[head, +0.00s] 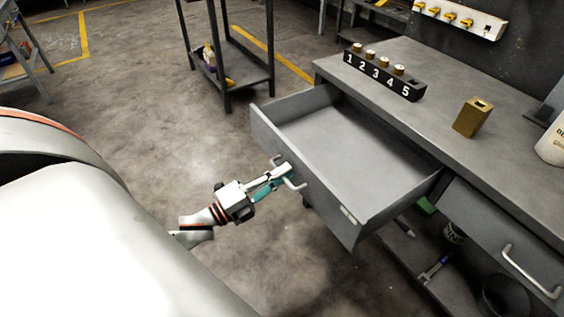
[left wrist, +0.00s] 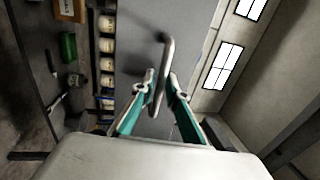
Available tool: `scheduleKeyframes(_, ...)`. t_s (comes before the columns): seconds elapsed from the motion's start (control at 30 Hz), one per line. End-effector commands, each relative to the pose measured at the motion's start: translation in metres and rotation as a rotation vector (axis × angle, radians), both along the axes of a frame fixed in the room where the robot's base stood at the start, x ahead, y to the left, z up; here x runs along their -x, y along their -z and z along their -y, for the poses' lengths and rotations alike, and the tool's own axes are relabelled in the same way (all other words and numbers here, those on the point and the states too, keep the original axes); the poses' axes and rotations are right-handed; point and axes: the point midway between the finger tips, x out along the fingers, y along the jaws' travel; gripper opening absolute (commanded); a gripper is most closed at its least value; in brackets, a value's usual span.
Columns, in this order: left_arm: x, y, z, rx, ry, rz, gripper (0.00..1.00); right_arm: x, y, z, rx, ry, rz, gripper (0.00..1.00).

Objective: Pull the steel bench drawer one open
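The steel bench drawer (head: 345,150) stands pulled well out of the bench, and its empty inside shows. Its front carries a bar handle (head: 291,180) and a small pale label near the right end. My left gripper (head: 286,172) is at this handle, in front of the drawer front. In the left wrist view the handle (left wrist: 166,52) runs between the two teal-sided fingers (left wrist: 161,88), which are closed in on it from both sides. My right gripper is in neither view.
On the bench top (head: 445,100) stand a black numbered rack (head: 383,78) with brass pieces and a brass block (head: 473,117). A second drawer (head: 490,222), shut, is at the right. A dark shelf cart (head: 232,75) stands behind. The floor left of the drawer is clear.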

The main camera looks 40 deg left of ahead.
Motion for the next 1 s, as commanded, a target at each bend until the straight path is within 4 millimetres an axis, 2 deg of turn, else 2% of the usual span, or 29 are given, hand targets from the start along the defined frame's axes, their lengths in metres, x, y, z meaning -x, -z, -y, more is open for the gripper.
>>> scheduleKeyframes(0.27,0.008,0.003,-0.003,0.001,-0.001,-0.003,0.14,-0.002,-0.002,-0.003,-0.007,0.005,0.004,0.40)
scheduleKeyframes(0.37,0.021,0.006,-0.007,0.001,-0.001,-0.004,0.14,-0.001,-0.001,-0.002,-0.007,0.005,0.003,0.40)
scheduleKeyframes(0.7,0.083,0.018,-0.030,0.001,-0.002,-0.005,0.14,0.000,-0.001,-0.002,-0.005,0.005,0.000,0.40)
scheduleKeyframes(0.83,0.100,0.021,-0.036,-0.001,-0.001,-0.003,0.14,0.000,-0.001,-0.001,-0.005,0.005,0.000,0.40)
scheduleKeyframes(1.0,0.110,0.022,-0.040,0.000,-0.001,0.000,0.14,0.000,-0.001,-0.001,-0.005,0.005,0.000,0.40)
